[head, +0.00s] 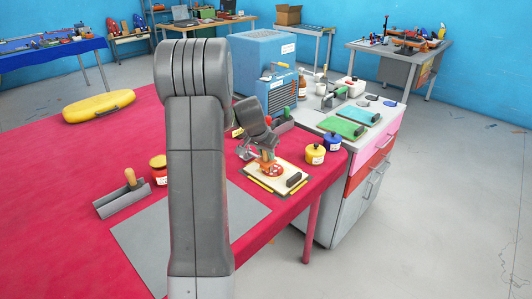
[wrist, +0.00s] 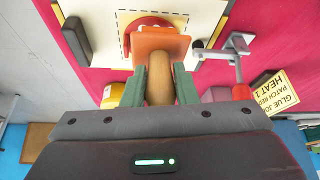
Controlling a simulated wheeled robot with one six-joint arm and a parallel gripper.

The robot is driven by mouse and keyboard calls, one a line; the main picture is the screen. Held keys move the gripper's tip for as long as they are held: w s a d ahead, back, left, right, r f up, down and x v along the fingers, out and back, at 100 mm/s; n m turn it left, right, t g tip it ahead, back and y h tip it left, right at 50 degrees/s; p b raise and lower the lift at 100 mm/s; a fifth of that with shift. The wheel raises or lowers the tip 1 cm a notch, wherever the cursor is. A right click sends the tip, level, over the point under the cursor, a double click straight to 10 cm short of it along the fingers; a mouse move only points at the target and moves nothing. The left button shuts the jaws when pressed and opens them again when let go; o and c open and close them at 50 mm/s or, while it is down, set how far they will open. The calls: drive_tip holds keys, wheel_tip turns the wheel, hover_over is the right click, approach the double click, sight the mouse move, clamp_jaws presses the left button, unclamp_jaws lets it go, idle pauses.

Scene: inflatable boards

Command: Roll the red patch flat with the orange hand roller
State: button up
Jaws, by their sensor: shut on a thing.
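My gripper (wrist: 159,88) is shut on the wooden handle of the orange hand roller (wrist: 160,42); its green fingers press on both sides. In the head view my gripper (head: 266,152) points down at the table corner, with the orange roller (head: 266,165) below it. The red patch (wrist: 146,22) lies on a cream sheet inside a dashed outline, partly hidden by the roller. It also shows in the head view (head: 277,171). The roller is over the near part of the patch; I cannot tell whether it touches.
A dark block (head: 293,179) lies on the sheet's right side. Yellow (head: 315,154) and blue (head: 332,141) pots stand behind it. A clamp-like metal tool (wrist: 236,48) and a yellow glue sign (wrist: 275,95) are close by. The grey mat (head: 145,235) is bare.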

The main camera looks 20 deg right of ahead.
drive_tip(key=shift+f+b, duration=0.65)
drive_tip(key=shift+b, duration=0.05)
idle(0.5)
